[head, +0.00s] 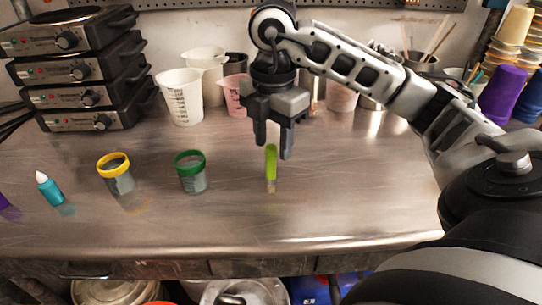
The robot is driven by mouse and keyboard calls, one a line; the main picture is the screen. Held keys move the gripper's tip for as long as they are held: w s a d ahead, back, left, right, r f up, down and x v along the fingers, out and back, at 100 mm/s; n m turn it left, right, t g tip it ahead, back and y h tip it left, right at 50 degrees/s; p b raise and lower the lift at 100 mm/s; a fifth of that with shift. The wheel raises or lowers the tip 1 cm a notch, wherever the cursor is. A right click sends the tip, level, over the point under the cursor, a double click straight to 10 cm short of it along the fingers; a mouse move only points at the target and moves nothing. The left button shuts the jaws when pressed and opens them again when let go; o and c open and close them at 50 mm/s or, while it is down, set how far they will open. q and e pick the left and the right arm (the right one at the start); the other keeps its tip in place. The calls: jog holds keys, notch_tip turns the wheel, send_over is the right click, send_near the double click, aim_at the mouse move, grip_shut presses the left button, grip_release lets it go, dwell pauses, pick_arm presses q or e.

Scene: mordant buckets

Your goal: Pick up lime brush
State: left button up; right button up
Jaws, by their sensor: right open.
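I cannot tell how high the fingertips are above the table. My left gripper is not in view.
A green-rimmed jar (191,172), a yellow-rimmed jar (117,174) and a teal bottle (49,188) stand to the left. Stacked black hot plates (75,95) and measuring cups (181,97) stand behind. Purple and blue cups (502,95) are at far right. The front middle is clear.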

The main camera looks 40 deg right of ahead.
aim_at(271, 158)
jog(key=f, duration=0.4)
jog(key=shift+w+f, duration=0.2)
jog(key=shift+f, duration=0.2)
grip_shut()
jog(key=shift+r, duration=0.1)
